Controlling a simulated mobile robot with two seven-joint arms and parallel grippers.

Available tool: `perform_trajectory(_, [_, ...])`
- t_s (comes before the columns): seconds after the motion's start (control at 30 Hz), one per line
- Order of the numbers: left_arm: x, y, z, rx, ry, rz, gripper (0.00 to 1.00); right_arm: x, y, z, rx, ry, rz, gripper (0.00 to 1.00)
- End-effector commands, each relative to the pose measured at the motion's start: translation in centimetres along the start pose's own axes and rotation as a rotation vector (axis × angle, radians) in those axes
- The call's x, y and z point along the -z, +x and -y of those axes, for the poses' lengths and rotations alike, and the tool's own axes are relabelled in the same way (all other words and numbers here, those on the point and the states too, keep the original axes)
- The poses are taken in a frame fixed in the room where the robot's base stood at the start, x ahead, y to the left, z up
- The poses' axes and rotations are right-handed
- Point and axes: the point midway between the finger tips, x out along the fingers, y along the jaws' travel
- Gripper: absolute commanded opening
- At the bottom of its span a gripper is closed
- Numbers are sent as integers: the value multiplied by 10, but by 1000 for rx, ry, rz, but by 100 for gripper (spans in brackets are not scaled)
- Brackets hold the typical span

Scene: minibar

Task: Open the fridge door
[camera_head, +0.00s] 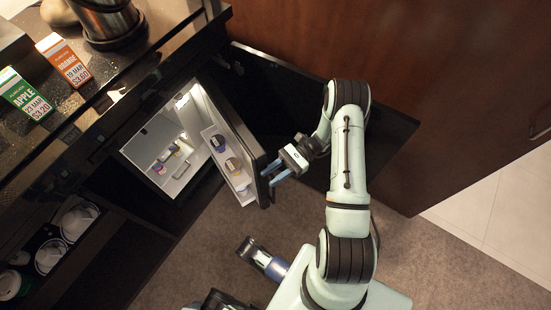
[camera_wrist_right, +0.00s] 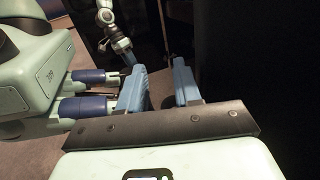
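The fridge door (camera_head: 247,139) stands open in the head view, swung out to the right. Its dark outer panel faces my right arm, and its white inner side (camera_head: 219,147) carries shelves. The lit white fridge interior (camera_head: 187,152) shows to its left. My right gripper (camera_head: 271,173) is at the outer face of the door near its free edge; I cannot tell whether it touches. In the right wrist view, its two blue fingers (camera_wrist_right: 160,88) are apart with nothing visible gripped between them. Part of another arm shows there, but its fingertips are not clear.
The dark counter (camera_head: 125,72) above holds an orange carton (camera_head: 63,60) and a green carton (camera_head: 25,93). A cubby with cups (camera_head: 78,222) is at lower left. A dark panel (camera_head: 385,125) and a brown wooden front (camera_head: 430,60) stand right. Carpet (camera_head: 205,245) below the door is clear.

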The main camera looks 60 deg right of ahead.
Motion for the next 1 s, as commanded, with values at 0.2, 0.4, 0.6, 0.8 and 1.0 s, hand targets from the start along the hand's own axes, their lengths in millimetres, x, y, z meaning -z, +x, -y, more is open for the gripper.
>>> perform_trajectory(0.2, [-22, -17, -6, -4, 5, 64, 43, -45, 0, 0, -1, -2, -1, 33])
perform_trajectory(0.4, [-30, -22, -7, -5, 7, 90, 43, -60, 0, 0, -1, 1, 0, 33])
perform_trajectory(0.6, [-31, -22, -7, -5, 7, 93, 43, -62, 0, 0, -1, 2, 0, 33])
perform_trajectory(0.8, [-31, -22, -7, -5, 7, 93, 43, -60, 2, -2, -9, 2, -6, 1])
perform_trajectory(1.0, [-34, -28, -8, -4, 7, 101, 43, -30, 35, -24, -152, -10, -134, 0])
